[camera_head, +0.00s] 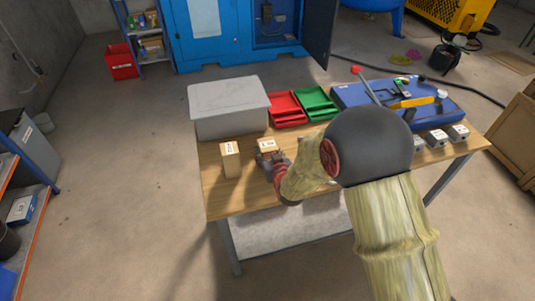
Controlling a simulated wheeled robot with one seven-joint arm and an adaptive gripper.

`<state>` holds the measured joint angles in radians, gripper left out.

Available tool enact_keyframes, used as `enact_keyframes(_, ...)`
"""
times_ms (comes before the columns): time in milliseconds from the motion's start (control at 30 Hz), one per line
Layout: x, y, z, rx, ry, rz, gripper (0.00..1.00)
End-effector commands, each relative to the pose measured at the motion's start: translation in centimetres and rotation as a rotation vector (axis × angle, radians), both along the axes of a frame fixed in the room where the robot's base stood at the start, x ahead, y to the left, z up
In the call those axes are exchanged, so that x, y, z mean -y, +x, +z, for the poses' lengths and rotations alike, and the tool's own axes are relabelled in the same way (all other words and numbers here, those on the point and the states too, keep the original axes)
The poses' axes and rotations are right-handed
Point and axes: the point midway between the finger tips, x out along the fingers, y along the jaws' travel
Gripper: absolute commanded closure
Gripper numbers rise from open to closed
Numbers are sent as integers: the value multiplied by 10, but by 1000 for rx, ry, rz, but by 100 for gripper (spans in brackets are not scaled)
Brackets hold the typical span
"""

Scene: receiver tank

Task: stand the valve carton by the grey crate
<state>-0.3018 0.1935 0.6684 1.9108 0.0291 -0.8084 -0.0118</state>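A grey crate (228,112) with a lid stands at the back left of the wooden table (228,199). A tall brown carton (230,163) with a small label stands upright in front of it, close to the left edge. A second brown carton (267,145) with a white label on top is just right of it, near the crate's front right corner. The labels are too small to read, so I cannot tell which is the valve carton. My gripper (270,160) is right at the second carton's near side. Its fingers are small and partly hidden, so its grip is unclear.
A red tray (285,109) and a green tray (315,103) lie right of the crate. A blue board with tools (434,114) covers the back right. Several small grey boxes (437,138) line the right front. Bare tabletop shows at the front left.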

Motion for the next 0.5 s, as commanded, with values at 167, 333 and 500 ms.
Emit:
enact_keyframes(167, 0, 1, 3, 4, 1, 0, 94)
enact_keyframes(333, 0, 0, -1, 0, 0, 0, 50)
enact_keyframes(500, 0, 0, -1, 1, 0, 0, 41)
